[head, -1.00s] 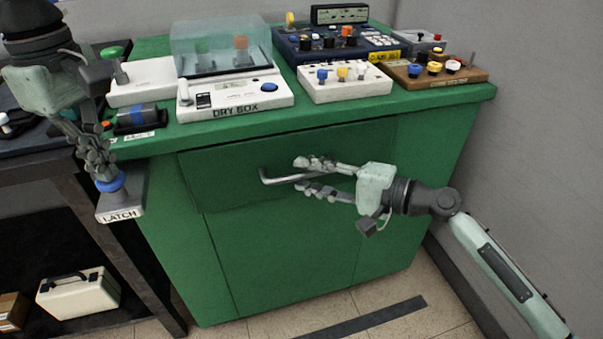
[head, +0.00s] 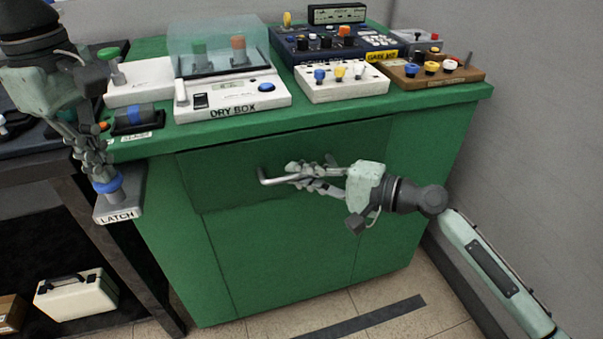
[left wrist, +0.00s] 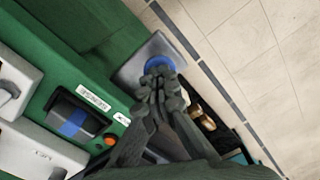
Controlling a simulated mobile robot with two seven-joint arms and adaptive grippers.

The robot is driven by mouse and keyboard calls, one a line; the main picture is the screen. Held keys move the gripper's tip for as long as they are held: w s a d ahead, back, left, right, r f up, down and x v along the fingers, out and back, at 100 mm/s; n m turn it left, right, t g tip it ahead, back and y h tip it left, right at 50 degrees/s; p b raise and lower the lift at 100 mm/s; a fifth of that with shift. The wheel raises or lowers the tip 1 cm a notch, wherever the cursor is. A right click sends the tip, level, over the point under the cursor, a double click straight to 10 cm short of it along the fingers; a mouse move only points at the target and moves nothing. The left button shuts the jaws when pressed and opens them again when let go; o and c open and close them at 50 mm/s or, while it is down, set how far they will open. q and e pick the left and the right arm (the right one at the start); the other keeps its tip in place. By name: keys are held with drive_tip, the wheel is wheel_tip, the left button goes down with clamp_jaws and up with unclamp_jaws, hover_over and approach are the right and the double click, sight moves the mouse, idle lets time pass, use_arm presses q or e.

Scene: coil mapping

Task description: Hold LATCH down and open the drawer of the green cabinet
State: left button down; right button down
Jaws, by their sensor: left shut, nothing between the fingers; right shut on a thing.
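The green cabinet (head: 280,250) has a drawer (head: 225,180) in its upper front with a metal bar handle (head: 272,180). The drawer front looks flush with the cabinet. My right gripper (head: 300,175) is shut on the handle. The grey LATCH box (head: 120,208) is on the cabinet's left side, with a blue button (head: 108,186) on top. My left gripper (head: 106,172) is shut and empty, fingertips down on the button. In the left wrist view the blue button (left wrist: 162,63) shows around the fingertips (left wrist: 158,70); how far it is pressed is hidden.
On the cabinet top stand the DRY BOX (head: 235,98), a white knob box (head: 342,82), a blue instrument (head: 320,48) and a brown knob board (head: 432,72). A dark bench (head: 60,165) is at left, a grey wall (head: 540,120) at right.

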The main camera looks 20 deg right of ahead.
drive_tip(key=s, duration=0.4)
drive_tip(key=shift+s, duration=0.25)
drive_tip(key=c, duration=1.6)
unclamp_jaws()
drive_tip(key=shift+o, duration=0.2)
drive_tip(key=v, duration=1.2)
